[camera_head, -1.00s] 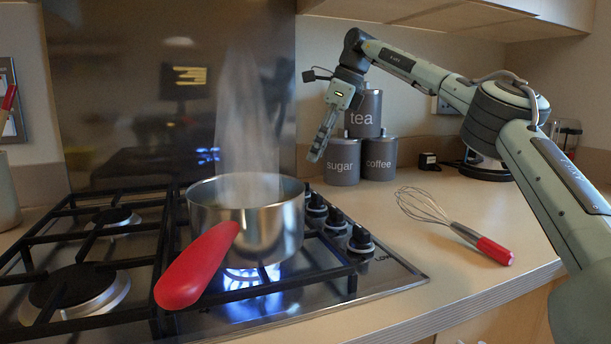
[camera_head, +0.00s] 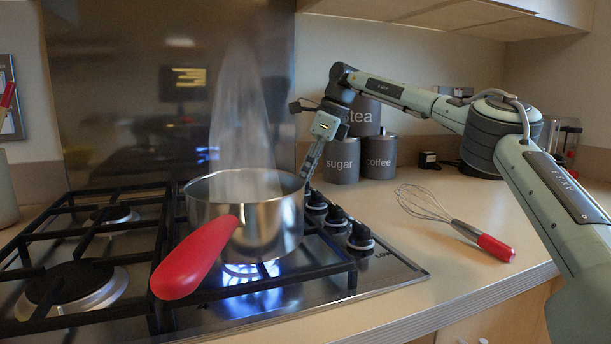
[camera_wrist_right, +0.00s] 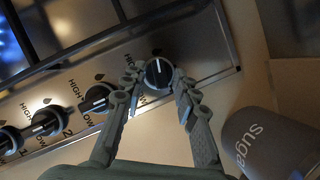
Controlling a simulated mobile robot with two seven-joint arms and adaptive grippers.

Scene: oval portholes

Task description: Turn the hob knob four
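A row of black hob knobs runs along the right side of the hob; three show in the head view, the nearest knob (camera_head: 360,238) at the front. In the right wrist view the end knob (camera_wrist_right: 159,73) lies between the fingertips of my right gripper (camera_wrist_right: 160,86), one finger on each side with small gaps. Its white mark points roughly up in that view. Contact cannot be told. In the head view my right gripper (camera_head: 309,168) points down at the far end of the row, just behind the pot's rim, which hides that knob. My left gripper is not in view.
A steaming steel pot (camera_head: 270,225) with a red handle (camera_head: 195,258) stands over a lit burner, close to my right gripper. Sugar (camera_head: 342,160), coffee (camera_head: 380,160) and tea canisters stand behind. A whisk (camera_head: 465,230) lies on the counter at right.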

